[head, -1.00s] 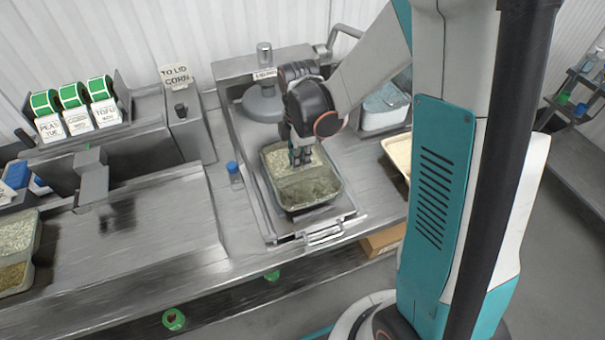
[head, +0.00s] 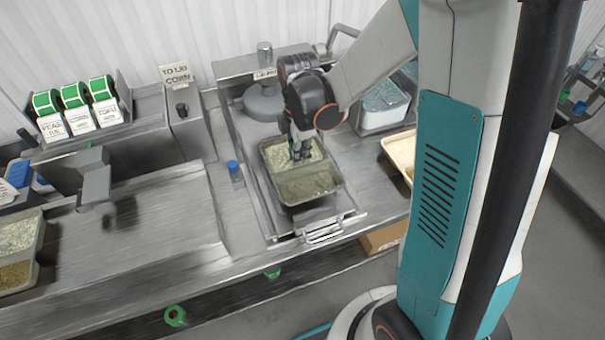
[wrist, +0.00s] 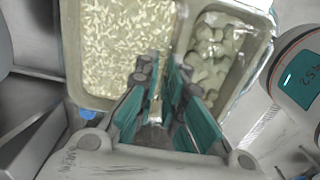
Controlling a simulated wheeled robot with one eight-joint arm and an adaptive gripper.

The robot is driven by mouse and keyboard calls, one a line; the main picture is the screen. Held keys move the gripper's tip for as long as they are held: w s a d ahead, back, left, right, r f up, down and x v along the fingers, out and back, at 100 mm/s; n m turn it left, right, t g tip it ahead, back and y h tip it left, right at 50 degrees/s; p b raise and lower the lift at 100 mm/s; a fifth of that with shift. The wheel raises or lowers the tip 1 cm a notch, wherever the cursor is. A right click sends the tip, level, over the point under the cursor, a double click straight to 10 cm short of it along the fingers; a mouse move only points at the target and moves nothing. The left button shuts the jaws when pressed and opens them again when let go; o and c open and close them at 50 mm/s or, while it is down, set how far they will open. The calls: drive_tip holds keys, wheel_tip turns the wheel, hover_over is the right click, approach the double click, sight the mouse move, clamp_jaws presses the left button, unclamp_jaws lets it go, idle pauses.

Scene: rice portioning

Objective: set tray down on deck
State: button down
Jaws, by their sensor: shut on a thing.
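The two-part tray (head: 339,187) is over the metal deck (head: 268,216) of the sealing station in the head view. In the wrist view the tray (wrist: 84,103) has pale rice-like grains in its left compartment and pale green chunks in its right one. My gripper (head: 301,156) points down into the tray from above. In the wrist view its teal fingers (wrist: 168,90) are shut on the wall between the compartments. The tray looks about level. I cannot tell whether its underside touches the deck.
Tubs (head: 385,108) stand to the right. A filled tray (head: 36,262) is at the far left, with bare counter (head: 165,240) between.

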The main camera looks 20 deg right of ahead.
drive_tip(key=shift+r+p, duration=0.65)
drive_tip(key=shift+r, duration=0.6)
drive_tip(key=shift+r, duration=0.1)
